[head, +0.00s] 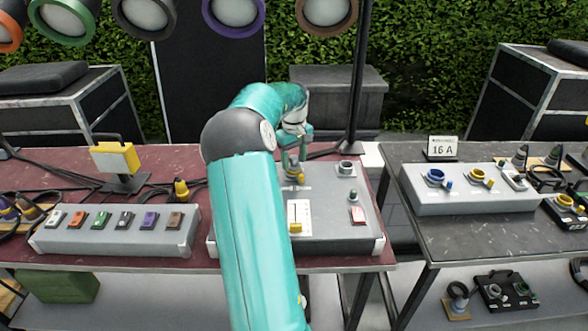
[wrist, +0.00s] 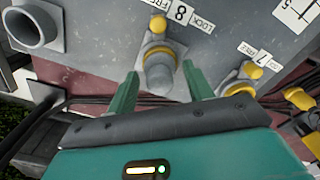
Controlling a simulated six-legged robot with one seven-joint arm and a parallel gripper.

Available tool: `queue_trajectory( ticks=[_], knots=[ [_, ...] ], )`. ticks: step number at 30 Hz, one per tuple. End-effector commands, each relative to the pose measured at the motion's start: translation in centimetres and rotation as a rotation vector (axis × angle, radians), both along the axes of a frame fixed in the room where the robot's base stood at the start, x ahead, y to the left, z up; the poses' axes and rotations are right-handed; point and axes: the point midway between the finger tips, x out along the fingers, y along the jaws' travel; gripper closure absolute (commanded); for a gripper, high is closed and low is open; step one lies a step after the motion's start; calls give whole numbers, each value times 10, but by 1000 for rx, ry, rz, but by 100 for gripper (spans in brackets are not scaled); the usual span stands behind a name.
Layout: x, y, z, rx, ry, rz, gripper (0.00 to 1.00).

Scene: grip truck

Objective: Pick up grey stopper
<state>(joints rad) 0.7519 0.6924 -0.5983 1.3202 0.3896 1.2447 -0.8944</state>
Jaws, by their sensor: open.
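The grey stopper (wrist: 160,74) sits in a yellow-ringed socket on the grey panel, below the label with 8, FREE and LOCK in the wrist view. My gripper (wrist: 160,70) is open, with one teal finger on each side of the stopper. I cannot tell whether either finger touches it. In the head view my gripper (head: 292,160) is over the back part of the grey console (head: 335,215), and my arm hides much of the console's left side.
A second yellow-ringed plug (wrist: 240,80) by the label 7 is close to the right finger. An open grey round socket (wrist: 35,25) is at upper left. In the head view, a switch box (head: 115,240) is left and a 16 A box (head: 460,195) right.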

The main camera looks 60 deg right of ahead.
Motion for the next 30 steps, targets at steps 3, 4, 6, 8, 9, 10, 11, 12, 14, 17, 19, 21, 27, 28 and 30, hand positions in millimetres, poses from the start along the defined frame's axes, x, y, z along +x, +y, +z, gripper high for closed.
queue_trajectory(
  ticks=[3, 4, 6, 8, 9, 10, 11, 12, 14, 17, 19, 21, 27, 28, 30],
  knots=[
    [0, 0, 0, 0, 0, 0, 49],
    [0, 0, 0, 0, 0, 0, 49],
    [0, 0, 0, 0, 0, 0, 62],
    [0, 0, 0, 0, 0, 0, 74],
    [0, 0, 1, 0, 0, 0, 82],
    [0, 0, 1, 0, 0, 0, 88],
    [0, 0, 0, 0, 0, 0, 94],
    [0, 0, 0, 0, 0, 0, 97],
    [0, 0, 1, 0, 0, 0, 97],
    [0, 0, 1, 0, 0, 0, 97],
    [0, 0, 1, 0, 0, 0, 97],
    [0, 0, 1, 0, 0, 0, 97],
    [0, 0, 13, 0, -1, 0, 97],
    [0, 0, 16, -1, 0, 0, 97],
    [0, -1, 26, -3, -2, 0, 97]
  ],
)
